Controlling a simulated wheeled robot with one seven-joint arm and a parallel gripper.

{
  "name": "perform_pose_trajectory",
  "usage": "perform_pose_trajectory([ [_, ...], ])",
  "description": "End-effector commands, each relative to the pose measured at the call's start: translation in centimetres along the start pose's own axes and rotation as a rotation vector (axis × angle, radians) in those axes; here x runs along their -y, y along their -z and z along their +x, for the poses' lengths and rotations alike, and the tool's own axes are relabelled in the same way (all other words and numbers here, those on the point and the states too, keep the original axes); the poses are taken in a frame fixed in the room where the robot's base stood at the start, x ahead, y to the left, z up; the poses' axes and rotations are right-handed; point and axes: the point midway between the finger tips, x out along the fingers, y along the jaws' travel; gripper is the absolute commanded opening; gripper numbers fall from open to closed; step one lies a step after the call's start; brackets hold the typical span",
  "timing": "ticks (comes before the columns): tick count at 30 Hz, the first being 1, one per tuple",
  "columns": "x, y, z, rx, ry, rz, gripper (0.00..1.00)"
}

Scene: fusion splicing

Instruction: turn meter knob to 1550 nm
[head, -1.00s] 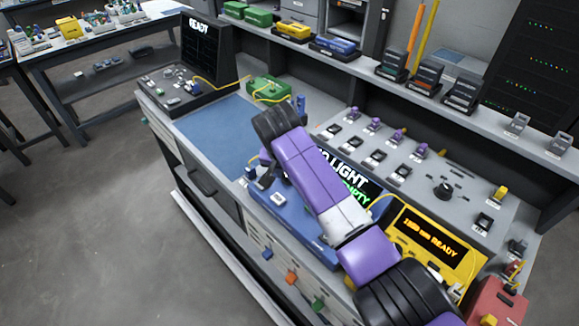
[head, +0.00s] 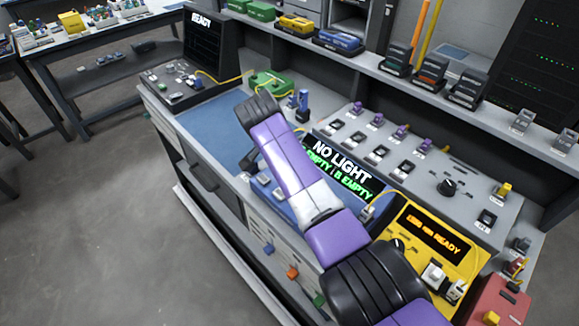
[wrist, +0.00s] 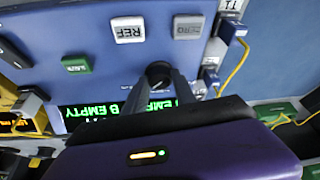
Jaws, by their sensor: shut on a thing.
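The blue meter (wrist: 80,22) fills the wrist view; its screen shows green letters that appear upside down there. Its small black knob (wrist: 157,70) sits near the screen's edge. My gripper (wrist: 161,77) is shut on this knob, a finger on either side; its pointer mark cannot be read. In the head view, the meter's screen (head: 342,170) reads "NO LIGHT" with "EMPTY" below. My arm hides the knob and the gripper's fingers there.
White REF (wrist: 128,30), grey ZERO (wrist: 188,27) and green (wrist: 76,65) buttons lie near the knob. A yellow cable (wrist: 236,66) runs from a port at the meter's side. A yellow unit (head: 399,218) reading "READY" stands beside the meter. A blue mat (head: 205,127) is clear.

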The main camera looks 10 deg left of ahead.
Motion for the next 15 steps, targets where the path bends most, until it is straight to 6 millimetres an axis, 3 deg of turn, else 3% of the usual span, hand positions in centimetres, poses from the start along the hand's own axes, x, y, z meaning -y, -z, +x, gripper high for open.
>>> perform_pose_trajectory([
  [5, -0.03, 0.02, 0.02, 0.000, 0.000, 0.001, 0.00],
  [6, -0.03, 0.02, 0.02, 0.000, 0.000, 0.001, 0.34],
  [9, -0.02, 0.02, 0.01, 0.000, 0.000, 0.001, 0.54],
  [15, -0.01, 0.01, 0.00, 0.000, 0.000, 0.000, 0.54],
])
